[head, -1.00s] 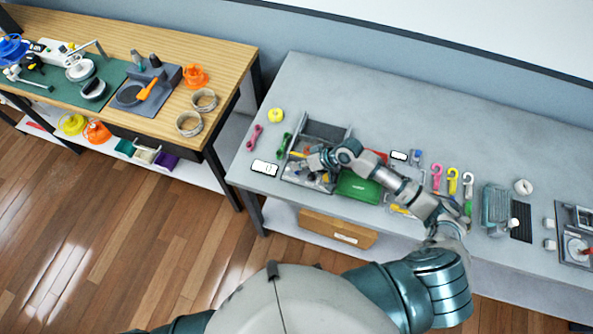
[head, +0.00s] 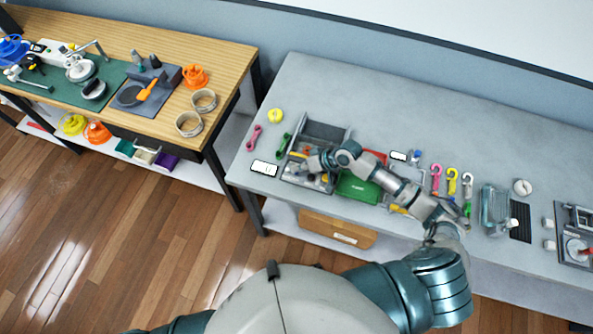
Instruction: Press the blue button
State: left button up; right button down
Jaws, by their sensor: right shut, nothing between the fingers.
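My right gripper (head: 311,164) is shut and empty. It reaches in from the right over a grey tray-like panel (head: 325,131) on the grey table, close above its small coloured parts. I cannot make out a blue button; the panel's parts are small and partly hidden by my gripper and wrist. A small blue item (head: 417,156) stands on the table to the right of the panel, but I cannot tell what it is. My left gripper is not in view.
A green case (head: 357,188) lies right of the panel, under my forearm. Coloured hooks (head: 452,176) stand farther right. A white-screened phone-like item (head: 264,168) lies at the left edge. The grey table's back (head: 400,105) is clear.

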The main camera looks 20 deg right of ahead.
jog(key=shift+f, duration=0.4)
dwell(0.6)
jog(key=shift+r, duration=0.1)
jog(key=shift+r+p, duration=0.75)
jog(key=shift+p, duration=0.1)
notch_tip(320, 180, up, 5)
jog(key=p, duration=0.5)
jog(key=shift+r, duration=0.1)
dwell(0.7)
